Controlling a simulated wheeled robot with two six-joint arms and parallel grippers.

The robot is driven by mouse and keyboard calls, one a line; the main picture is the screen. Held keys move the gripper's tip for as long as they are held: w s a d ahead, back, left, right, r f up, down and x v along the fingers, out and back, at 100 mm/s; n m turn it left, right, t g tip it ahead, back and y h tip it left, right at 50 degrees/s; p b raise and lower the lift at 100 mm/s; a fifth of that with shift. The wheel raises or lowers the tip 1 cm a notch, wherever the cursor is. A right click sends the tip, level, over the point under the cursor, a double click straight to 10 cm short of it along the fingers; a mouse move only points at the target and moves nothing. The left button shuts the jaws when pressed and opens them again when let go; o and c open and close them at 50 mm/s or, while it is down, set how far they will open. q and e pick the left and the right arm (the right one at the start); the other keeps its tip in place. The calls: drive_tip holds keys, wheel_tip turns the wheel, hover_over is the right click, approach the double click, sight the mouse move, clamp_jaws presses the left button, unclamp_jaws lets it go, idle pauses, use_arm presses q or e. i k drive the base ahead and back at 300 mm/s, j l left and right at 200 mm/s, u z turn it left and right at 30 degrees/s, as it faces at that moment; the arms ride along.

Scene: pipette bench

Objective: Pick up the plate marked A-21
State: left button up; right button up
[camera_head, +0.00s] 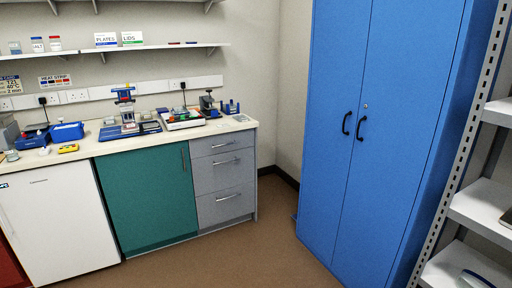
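I cannot make out a plate marked A-21; any markings on the small items are too small to read. The bench (85,153) at the left holds several small lab items. On the wall shelf (165,48) stand a white box or sign reading PLATES (106,39) and one reading LIDS (132,38). Neither of my grippers is in view.
A tall blue cabinet (400,130), doors shut, stands right of the bench. An open shelf rack (485,205) is at the far right. Grey drawers (222,180), a green door (150,198) and a white door (60,220) are below the bench. Brown floor (250,255) is clear in front.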

sight(241, 117)
drive_tip(key=i, duration=1.9)
